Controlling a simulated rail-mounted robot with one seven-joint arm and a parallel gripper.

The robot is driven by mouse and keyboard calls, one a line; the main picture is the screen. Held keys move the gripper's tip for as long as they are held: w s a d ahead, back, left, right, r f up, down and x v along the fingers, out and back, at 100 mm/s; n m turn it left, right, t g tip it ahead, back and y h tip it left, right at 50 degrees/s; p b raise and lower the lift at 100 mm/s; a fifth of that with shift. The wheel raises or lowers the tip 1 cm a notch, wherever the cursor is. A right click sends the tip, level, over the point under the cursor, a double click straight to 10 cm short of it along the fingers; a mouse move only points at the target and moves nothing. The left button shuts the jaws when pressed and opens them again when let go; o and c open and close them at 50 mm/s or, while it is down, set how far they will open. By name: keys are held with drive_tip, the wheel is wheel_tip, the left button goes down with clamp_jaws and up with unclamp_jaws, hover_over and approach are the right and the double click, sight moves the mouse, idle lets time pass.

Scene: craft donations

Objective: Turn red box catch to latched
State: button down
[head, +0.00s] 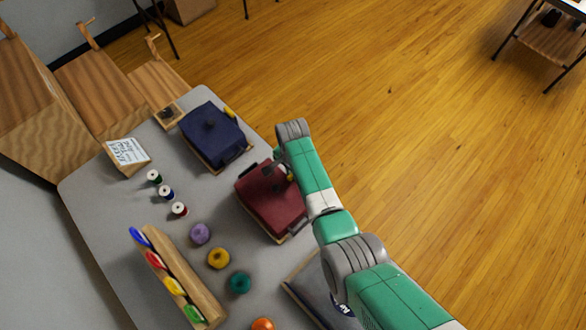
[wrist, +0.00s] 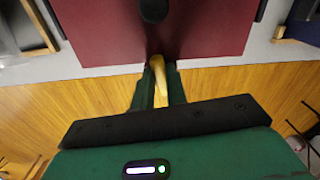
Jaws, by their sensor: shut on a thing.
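The red box (head: 268,205) sits on the grey table with its lid down, between the blue box and my arm. In the wrist view its dark red lid (wrist: 105,32) fills the top, with a dark round knob on it. My gripper (wrist: 159,92) is at the box's near edge, its fingers shut on the yellow catch (wrist: 161,76). The catch's upper end bends to the left near the box edge. In the head view, my arm hides much of the gripper and the box's right side.
A dark blue box (head: 212,133) stands behind the red box. Thread spools (head: 167,193), yarn balls (head: 219,258) and a wooden rack (head: 180,280) of coloured items lie to the left. A framed sign (head: 127,153) stands at the far left. Open wooden floor lies right of the table.

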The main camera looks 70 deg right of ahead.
drive_tip(key=shift+m, duration=0.6)
drive_tip(key=c, duration=1.4)
unclamp_jaws()
wheel_tip(320, 180, up, 8)
drive_tip(key=shift+p, duration=1)
